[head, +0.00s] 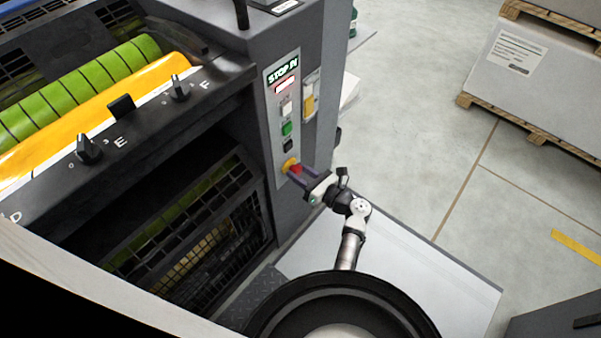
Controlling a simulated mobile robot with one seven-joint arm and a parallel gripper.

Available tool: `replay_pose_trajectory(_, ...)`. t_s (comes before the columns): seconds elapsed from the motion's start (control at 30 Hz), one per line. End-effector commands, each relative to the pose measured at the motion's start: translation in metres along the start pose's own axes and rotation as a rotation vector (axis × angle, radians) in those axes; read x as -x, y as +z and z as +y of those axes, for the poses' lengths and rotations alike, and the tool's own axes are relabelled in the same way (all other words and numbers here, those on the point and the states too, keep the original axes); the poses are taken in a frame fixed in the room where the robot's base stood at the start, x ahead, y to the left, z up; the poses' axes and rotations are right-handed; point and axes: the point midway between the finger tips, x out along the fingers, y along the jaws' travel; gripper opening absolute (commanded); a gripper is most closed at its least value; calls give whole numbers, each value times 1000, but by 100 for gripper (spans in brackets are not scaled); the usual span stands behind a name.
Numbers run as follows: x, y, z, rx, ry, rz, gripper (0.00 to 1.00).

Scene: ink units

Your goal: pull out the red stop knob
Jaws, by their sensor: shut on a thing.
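The red stop knob (296,169) sits on a yellow base (290,163) at the bottom of the grey control strip on the machine's end panel. My gripper (297,172) reaches it from the lower right, with its fingers on either side of the knob. It is shut on the knob, which is partly hidden by the fingers. How far the knob stands out from its base cannot be told from this view.
The black panel with orange and green rollers (80,85) is left. Pallets with wrapped stacks (540,65) stand far right; the floor between is clear.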

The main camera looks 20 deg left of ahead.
Motion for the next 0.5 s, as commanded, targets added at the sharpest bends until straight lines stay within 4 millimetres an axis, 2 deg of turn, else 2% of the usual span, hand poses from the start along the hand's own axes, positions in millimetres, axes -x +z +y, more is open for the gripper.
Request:
replay_pose_trajectory(0.13, 2, 1, 0, -1, -1, 0, 0)
replay_pose_trajectory(0.33, 18, 2, 1, -3, -1, 0, 0)
replay_pose_trajectory(0.5, 19, -1, 0, -2, 1, 0, 0)
